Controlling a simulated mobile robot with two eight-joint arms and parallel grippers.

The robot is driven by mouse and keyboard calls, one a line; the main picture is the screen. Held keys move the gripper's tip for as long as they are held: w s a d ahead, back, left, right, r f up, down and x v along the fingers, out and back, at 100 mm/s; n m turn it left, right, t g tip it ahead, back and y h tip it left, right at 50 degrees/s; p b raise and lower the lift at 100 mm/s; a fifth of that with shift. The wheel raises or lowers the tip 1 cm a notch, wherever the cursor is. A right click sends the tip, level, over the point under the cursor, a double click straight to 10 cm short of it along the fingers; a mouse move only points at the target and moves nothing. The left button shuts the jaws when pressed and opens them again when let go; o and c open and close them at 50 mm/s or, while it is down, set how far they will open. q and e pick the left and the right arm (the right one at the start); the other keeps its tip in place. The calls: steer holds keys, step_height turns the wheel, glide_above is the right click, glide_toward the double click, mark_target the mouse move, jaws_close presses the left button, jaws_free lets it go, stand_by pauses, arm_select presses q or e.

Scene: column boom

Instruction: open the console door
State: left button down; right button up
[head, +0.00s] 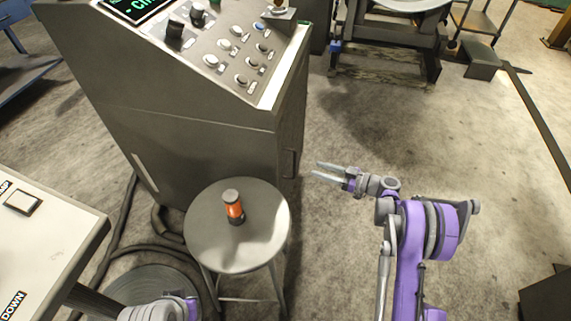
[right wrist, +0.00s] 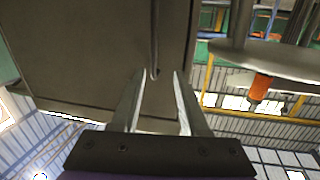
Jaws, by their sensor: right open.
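The grey console (head: 205,140) stands left of centre in the head view, with a sloped control panel on top. Its door (right wrist: 90,45) fills the upper left of the right wrist view and looks shut. A thin bar handle shows on the console's right side (head: 289,163) and in the right wrist view (right wrist: 154,40). My right gripper (head: 314,168) is open and empty, just right of the handle with a small gap. In the right wrist view the handle's end lies between the fingertips (right wrist: 158,75). Part of my left arm shows at the bottom left; its gripper is out of view.
A round stool (head: 255,240) stands close in front of the console, holding an orange and dark cylinder (head: 233,207). Dark cables lie on the floor at left. A pale control box (head: 40,245) is at lower left.

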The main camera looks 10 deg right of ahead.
step_height(320, 180, down, 2)
steer(key=b, duration=0.2)
glide_above(294, 176)
steer(key=shift+w+n+t+y, duration=0.3)
steer(key=shift+w, duration=0.05)
arm_select(q)
steer(key=x, duration=0.2)
steer(key=shift+s+a+f, duration=0.1)
steer(key=shift+a+f, duration=0.05)
steer(key=shift+f, duration=0.2)
arm_select(e)
steer(key=shift+c, duration=0.2)
jaws_close()
stand_by(0.6)
